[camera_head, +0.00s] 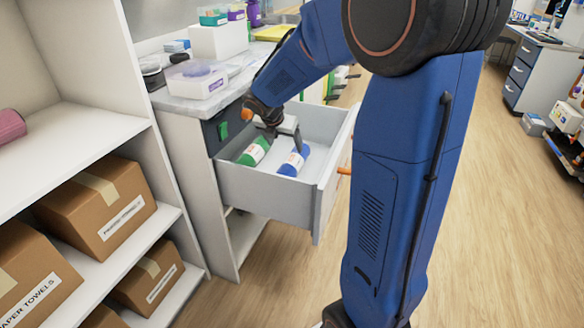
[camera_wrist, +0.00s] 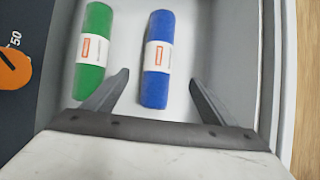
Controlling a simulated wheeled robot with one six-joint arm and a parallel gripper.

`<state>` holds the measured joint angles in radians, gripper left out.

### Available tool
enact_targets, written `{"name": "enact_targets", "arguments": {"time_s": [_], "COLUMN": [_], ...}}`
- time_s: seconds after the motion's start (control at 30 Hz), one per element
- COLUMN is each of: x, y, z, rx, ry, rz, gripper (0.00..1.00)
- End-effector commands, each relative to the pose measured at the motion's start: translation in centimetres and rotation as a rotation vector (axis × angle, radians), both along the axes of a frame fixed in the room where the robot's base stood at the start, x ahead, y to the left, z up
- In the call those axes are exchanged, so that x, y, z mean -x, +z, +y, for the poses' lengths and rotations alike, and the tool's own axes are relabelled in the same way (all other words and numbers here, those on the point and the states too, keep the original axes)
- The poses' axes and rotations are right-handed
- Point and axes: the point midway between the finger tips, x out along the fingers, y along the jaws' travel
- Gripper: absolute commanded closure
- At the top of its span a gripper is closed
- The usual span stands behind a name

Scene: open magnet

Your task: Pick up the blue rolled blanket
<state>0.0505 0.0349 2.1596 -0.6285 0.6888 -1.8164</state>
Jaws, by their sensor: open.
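The blue rolled blanket (camera_head: 293,161) with a white label band lies in an open grey drawer (camera_head: 262,190). It also shows in the wrist view (camera_wrist: 157,60), lengthwise ahead of the jaws. My gripper (camera_head: 288,135) is over the drawer, above the blankets. In the wrist view my gripper (camera_wrist: 158,82) is open and empty. Its two fingers point toward the blue roll, whose near end lies between them in the picture. I cannot tell the exact height gap. A green rolled blanket (camera_wrist: 94,50) with a white label lies to the left of the blue one.
The drawer walls surround both rolls closely. A counter (camera_head: 195,95) with plastic boxes stands above the drawer on the left. A white shelf (camera_head: 80,135) with cardboard boxes (camera_head: 105,210) is at the far left.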

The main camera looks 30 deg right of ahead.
Motion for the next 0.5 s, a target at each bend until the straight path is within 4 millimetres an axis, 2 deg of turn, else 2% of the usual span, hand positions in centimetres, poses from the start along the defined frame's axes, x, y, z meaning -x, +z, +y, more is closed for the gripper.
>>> {"name": "enact_targets", "arguments": {"time_s": [0.17,0.5], "x": [-0.7,-2.4], "y": [-1.3,-6.4], "z": [-0.6,-2.9], "rx": [0.013,0.012], "ry": [0.025,0.021], "rz": [0.017,0.015], "gripper": [0.22,0.22]}}
